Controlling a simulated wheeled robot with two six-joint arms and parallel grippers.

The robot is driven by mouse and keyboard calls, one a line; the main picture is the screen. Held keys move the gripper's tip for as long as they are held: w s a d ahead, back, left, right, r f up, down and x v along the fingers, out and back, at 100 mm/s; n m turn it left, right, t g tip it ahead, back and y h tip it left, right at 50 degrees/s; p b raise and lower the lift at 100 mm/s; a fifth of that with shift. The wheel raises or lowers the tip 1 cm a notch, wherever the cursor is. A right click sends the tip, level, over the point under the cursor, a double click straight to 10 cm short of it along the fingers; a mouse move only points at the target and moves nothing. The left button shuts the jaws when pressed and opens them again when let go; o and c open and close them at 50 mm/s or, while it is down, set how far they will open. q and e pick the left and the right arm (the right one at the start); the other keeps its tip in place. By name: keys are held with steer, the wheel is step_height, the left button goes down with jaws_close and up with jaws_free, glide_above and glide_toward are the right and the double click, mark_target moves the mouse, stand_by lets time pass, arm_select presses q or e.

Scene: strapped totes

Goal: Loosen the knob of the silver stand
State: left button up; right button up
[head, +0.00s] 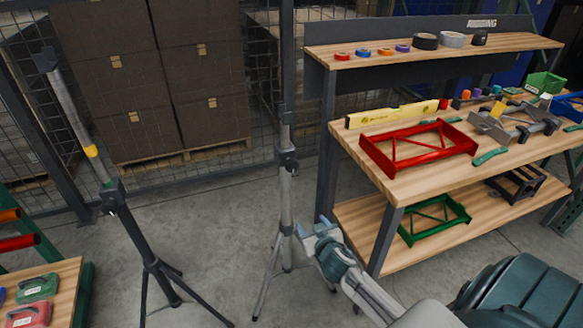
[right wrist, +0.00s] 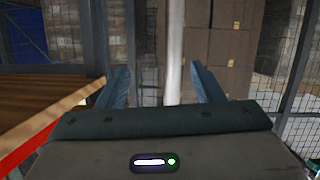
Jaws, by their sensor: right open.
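The silver stand (head: 286,205) is upright in the middle of the head view, a slim grey pole on spread tripod legs. Its dark clamp with the knob (head: 288,160) sits partway up the pole, with another dark collar above. My right gripper (head: 312,226) is open and empty, just right of the pole and below the clamp. In the right wrist view the pole (right wrist: 173,55) shows between the two blue fingers, seemingly beyond their tips; the knob cannot be made out there. My left gripper is not in view.
A second, dark stand (head: 130,225) with a yellow band leans at the left. The workbench (head: 345,205) holds a red frame (head: 418,148) and tools, close right of my right arm. Stacked boxes (head: 150,70) stand behind mesh. Floor between the stands is clear.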

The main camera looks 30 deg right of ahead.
mark_target(293, 167)
step_height(293, 167, up, 15)
steer(key=w+a+t, duration=0.1)
steer(key=w+t, duration=0.2)
steer(key=t, duration=0.1)
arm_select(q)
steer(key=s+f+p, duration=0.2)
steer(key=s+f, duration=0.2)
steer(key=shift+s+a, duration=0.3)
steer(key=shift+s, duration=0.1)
arm_select(e)
steer(key=x, duration=1)
steer(key=shift+w+a+f, duration=0.1)
steer(key=shift+w+f, duration=0.05)
steer(key=shift+f, duration=0.1)
steer(key=shift+c, duration=0.4)
steer(key=c, duration=0.9)
